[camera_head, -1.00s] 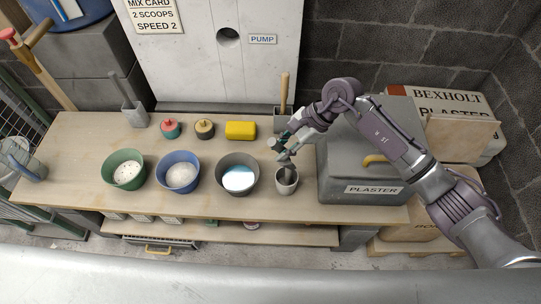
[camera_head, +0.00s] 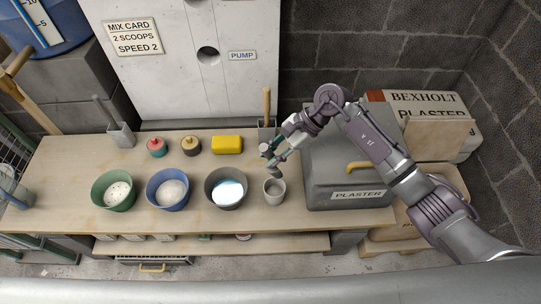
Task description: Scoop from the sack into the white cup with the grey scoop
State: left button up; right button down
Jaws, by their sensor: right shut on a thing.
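The white cup (camera_head: 274,197), which looks light grey here, stands upright at the front right of the bench. My right gripper (camera_head: 272,157) is just above and behind the cup. It is shut on a small grey thing, seemingly the grey scoop (camera_head: 277,171), whose end hangs at the cup's far rim. My fingers hide much of it, and I cannot tell whether it holds anything. The plaster sack (camera_head: 436,99), marked BEXHOLT PLASTER, stands at the back right, behind my right arm. My left gripper is not in view.
A grey PLASTER bin (camera_head: 325,172) with a yellow handle stands right of the cup. Green (camera_head: 103,199), blue (camera_head: 158,198) and dark grey (camera_head: 215,198) bowls stand left of it. Behind are a yellow block (camera_head: 227,145) and a holder (camera_head: 267,132) with a wooden-handled tool.

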jog(key=f+b, duration=0.1)
jog(key=d+b, duration=0.1)
jog(key=b, duration=0.1)
jog(key=shift+w+f+y, duration=0.35)
jog(key=shift+w+y, duration=0.05)
jog(key=shift+s+r, duration=0.1)
jog(key=shift+r, duration=0.25)
pick_arm(q)
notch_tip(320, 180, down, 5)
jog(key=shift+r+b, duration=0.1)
jog(key=shift+b, duration=0.4)
pick_arm(e)
jog(key=s+a+f+t+h, duration=0.1)
jog(key=s+a+t+h, duration=0.1)
jog(key=a+h, duration=0.3)
jog(key=s+a+f+n+t+h, duration=0.1)
jog(key=s+a+f+t+h, duration=0.1)
jog(key=h, duration=0.5)
jog(key=s+a+t, duration=0.1)
jog(key=a+t, duration=0.1)
jog(key=shift+s+a+f, duration=0.2)
jog(key=shift+s+a, duration=0.1)
jog(key=shift+a, duration=0.05)
